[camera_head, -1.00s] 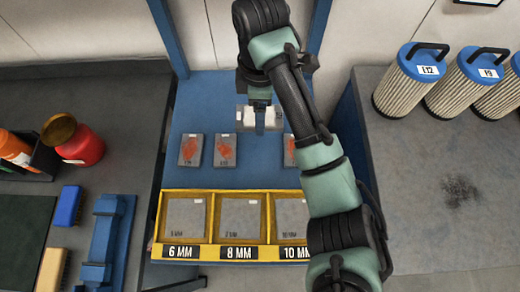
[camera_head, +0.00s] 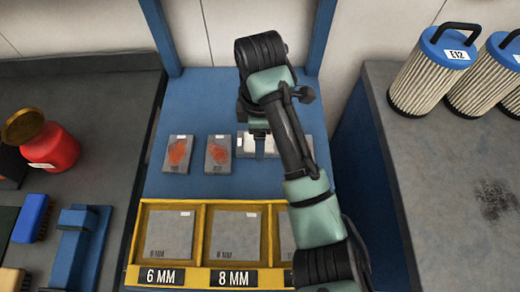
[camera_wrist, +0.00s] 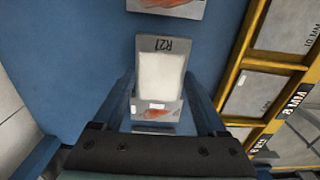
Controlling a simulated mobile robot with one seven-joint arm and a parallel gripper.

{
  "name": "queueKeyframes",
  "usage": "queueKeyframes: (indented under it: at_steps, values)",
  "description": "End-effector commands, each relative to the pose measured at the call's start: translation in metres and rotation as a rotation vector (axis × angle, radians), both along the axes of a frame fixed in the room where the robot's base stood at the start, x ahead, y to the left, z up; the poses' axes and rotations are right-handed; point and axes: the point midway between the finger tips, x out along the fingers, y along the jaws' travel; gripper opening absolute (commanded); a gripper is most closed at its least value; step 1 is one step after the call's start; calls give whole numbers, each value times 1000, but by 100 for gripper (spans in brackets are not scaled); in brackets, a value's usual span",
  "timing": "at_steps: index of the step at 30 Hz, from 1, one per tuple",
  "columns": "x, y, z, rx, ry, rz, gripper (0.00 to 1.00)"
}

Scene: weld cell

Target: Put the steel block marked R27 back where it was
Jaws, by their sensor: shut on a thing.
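The steel block marked R27 (camera_wrist: 161,76) is between the fingers of my gripper (camera_wrist: 160,92) in the wrist view. Its top is pale and its dark lettering on the grey edge reads upside down; the last character is hard to make out. In the head view my gripper (camera_head: 262,143) is shut on it over the blue board (camera_head: 200,100), in line with a row of red-marked plates. The block shows there only as a pale patch (camera_head: 270,146), partly hidden by my arm. I cannot tell whether it touches the board.
Red-marked plates (camera_head: 178,154) (camera_head: 218,154) lie left of my gripper; another (camera_wrist: 155,112) shows below the block in the wrist view. A yellow bin rack (camera_head: 200,203) with size labels stands in front. Filter cartridges (camera_head: 433,75) stand right, a red container (camera_head: 52,148) left.

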Motion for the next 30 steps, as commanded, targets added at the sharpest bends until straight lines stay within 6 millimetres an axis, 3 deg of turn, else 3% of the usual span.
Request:
queueKeyframes:
  at_steps: [4, 9, 22, 23, 27, 30]
  values:
    - [-1, 0, -25, 1, 2, -2, 0]
    - [0, -1, -42, -1, 0, -2, 0]
    - [0, 0, -47, 0, -2, -1, 0]
    - [-1, 0, -49, 0, 1, -1, 76]
    - [0, 0, -48, 0, 1, -1, 100]
    - [0, 0, -48, 0, 1, -1, 100]
